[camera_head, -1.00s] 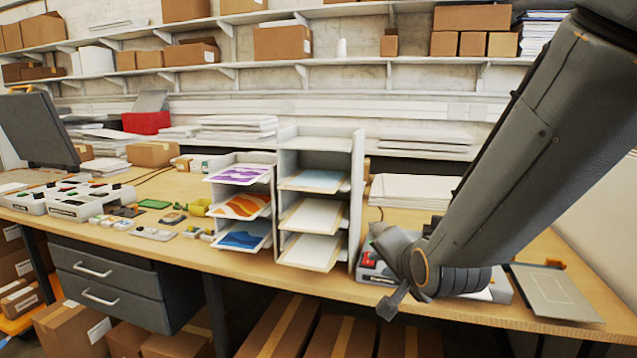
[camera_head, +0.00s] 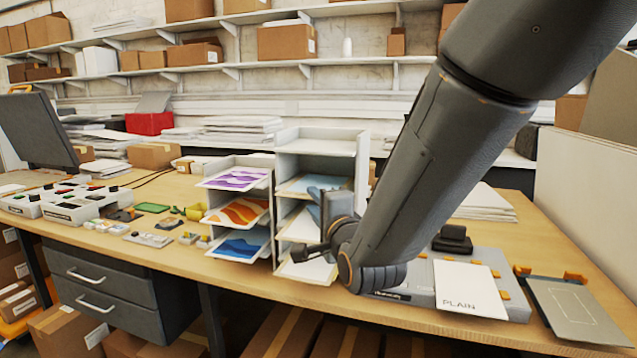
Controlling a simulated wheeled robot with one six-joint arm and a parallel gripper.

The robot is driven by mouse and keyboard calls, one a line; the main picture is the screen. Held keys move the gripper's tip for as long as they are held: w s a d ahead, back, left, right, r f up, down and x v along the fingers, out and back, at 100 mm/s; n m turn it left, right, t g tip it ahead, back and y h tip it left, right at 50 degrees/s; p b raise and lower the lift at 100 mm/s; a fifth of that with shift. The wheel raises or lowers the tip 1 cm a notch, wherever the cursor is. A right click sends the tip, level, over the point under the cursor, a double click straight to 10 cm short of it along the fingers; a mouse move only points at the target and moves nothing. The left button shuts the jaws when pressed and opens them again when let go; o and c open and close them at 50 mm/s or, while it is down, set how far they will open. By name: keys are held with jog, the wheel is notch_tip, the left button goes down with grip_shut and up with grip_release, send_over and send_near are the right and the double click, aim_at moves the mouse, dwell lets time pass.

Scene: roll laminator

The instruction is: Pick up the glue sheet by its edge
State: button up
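The right-hand white rack (camera_head: 362,160) holds pale sheets on stacked shelves: an upper sheet (camera_head: 298,185), a middle one (camera_head: 292,226) and a bottom one (camera_head: 300,270). None has a readable label, so I cannot tell which is the glue sheet. My gripper (camera_head: 314,204) is in front of the rack, by the upper and middle shelves, and covers the right parts of the sheets. Bluish parts show at its end, but the finger gap is not clear. I see no sheet held, and cannot tell whether it touches one.
The left rack holds purple (camera_head: 237,178), orange (camera_head: 238,212) and blue (camera_head: 240,245) patterned sheets. A grey machine (camera_head: 420,280) with a "PLAIN" card (camera_head: 468,288) is at the right. A grey plate (camera_head: 575,310) lies beyond it at the table's right end.

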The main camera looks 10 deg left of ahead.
jog(key=shift+p+x, duration=0.4)
jog(key=shift+x, duration=1.15)
grip_shut()
jog(key=shift+r, duration=0.1)
jog(key=shift+s+r+b, duration=0.2)
jog(key=shift+r+b, duration=0.1)
jog(key=shift+b, duration=0.2)
notch_tip(320, 180, up, 7)
jog(key=shift+s+f+b, duration=0.15)
jog(key=shift+f+b, duration=0.05)
jog(key=shift+b, duration=0.75)
jog(key=s+a+b, duration=0.1)
jog(key=s+b, duration=0.1)
jog(key=s, duration=1.7)
jog(key=shift+s+a+f+b, duration=0.15)
jog(key=shift+a+f+b, duration=0.05)
jog(key=shift+b, duration=0.1)
